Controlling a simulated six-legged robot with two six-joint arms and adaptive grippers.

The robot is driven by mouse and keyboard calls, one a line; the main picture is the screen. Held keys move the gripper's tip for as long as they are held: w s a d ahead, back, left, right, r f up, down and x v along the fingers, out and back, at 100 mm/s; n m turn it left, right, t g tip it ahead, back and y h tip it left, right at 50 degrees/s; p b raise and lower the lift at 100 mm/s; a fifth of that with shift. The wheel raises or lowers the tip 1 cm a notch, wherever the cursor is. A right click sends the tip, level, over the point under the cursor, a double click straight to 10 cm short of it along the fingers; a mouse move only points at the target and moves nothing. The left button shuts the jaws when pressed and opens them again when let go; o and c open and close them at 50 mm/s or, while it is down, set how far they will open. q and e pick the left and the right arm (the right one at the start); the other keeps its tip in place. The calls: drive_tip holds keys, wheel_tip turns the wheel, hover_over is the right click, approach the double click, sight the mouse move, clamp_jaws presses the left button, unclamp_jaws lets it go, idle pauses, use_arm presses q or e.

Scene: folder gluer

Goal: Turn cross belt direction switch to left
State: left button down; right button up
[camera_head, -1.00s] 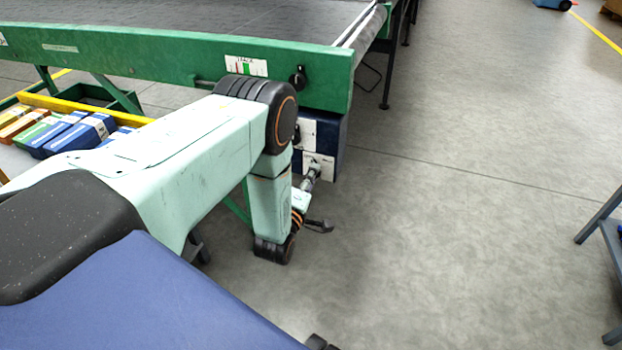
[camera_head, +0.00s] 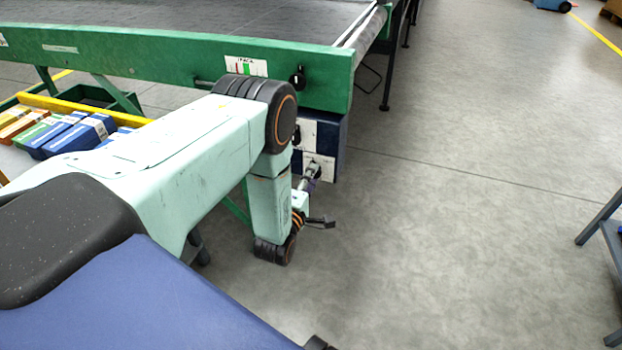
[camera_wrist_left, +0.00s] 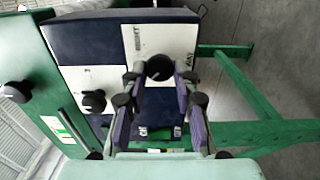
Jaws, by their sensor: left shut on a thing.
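A dark blue control box (camera_head: 334,135) hangs below the green conveyor frame, with white labelled plates on its face. In the left wrist view, a round black switch knob (camera_wrist_left: 159,67) sits on a white plate (camera_wrist_left: 172,42). My left gripper (camera_wrist_left: 159,76) has its fingers on either side of this knob and is shut on it. In the head view, my left gripper (camera_head: 313,174) is at the lower white plate (camera_head: 325,164), and hides the knob there. A second black knob (camera_wrist_left: 94,101) sits on the neighbouring plate. The plate lettering is too small to read. My right gripper is not in view.
The green conveyor frame (camera_head: 170,60) runs above the box and carries another black knob (camera_head: 297,77). Coloured boxes (camera_head: 80,137) lie at the left. Green support bars (camera_wrist_left: 250,92) are near the box.

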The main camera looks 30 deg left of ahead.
use_arm(q)
drive_tip(key=c, duration=1)
unclamp_jaws()
drive_tip(key=shift+c, duration=0.2)
drive_tip(key=shift+s, duration=0.1)
drive_tip(key=v, duration=1.2)
